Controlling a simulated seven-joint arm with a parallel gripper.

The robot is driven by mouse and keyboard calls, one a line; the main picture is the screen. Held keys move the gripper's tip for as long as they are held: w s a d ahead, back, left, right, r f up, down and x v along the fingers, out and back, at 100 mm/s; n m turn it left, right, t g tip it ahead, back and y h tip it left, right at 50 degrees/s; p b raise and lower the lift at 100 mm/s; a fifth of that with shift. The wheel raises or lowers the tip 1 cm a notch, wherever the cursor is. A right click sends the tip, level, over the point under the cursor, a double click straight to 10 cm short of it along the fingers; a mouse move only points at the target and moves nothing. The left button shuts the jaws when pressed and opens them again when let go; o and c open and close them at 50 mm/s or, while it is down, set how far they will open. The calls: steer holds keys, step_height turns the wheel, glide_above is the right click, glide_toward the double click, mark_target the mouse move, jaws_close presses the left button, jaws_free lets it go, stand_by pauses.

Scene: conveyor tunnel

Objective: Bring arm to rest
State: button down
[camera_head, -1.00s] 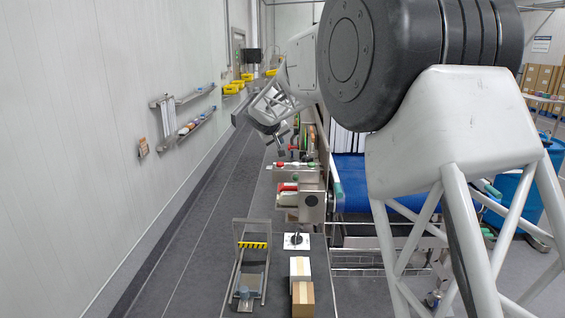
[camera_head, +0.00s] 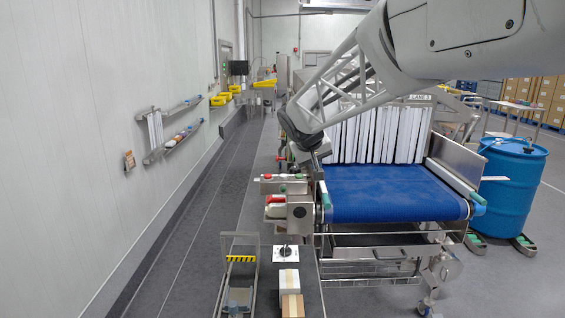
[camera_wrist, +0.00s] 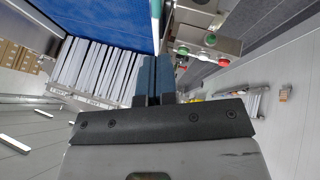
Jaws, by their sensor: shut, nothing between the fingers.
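My gripper (camera_wrist: 154,80) shows in the wrist view with its two dark fingers together and nothing between them. In the head view my arm reaches in from the upper right, and its lattice link slopes down to the left. The wrist end hangs near the left edge of the conveyor's tunnel opening; the fingertips are hard to make out there. In the wrist view the fingers point towards the edge of the blue belt (camera_wrist: 112,18), with the white strip curtain (camera_wrist: 95,68) to their left.
The blue conveyor belt (camera_head: 390,193) and strip curtain (camera_head: 365,133) lie below my arm. A control box with red and green buttons (camera_wrist: 205,40) is close right of the fingers. A blue drum (camera_head: 512,190) stands right. The left aisle floor is clear.

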steer(key=s+d+f+m+g, duration=0.1)
steer(key=s+d, duration=0.2)
steer(key=s, duration=0.5)
steer(key=s+d+f+g+y, duration=0.1)
steer(key=s+d, duration=0.1)
steer(key=s, duration=0.7)
steer(key=s+d+f+m, duration=0.1)
steer(key=s+d+f, duration=0.15)
steer(key=s, duration=0.55)
steer(key=s+d+f, duration=0.1)
steer(key=s+f, duration=0.2)
steer(key=s, duration=0.6)
steer(key=s+d+f+m+g+y, duration=0.1)
steer(key=s+f, duration=0.3)
steer(key=s, duration=0.5)
steer(key=shift+s+g+y, duration=0.3)
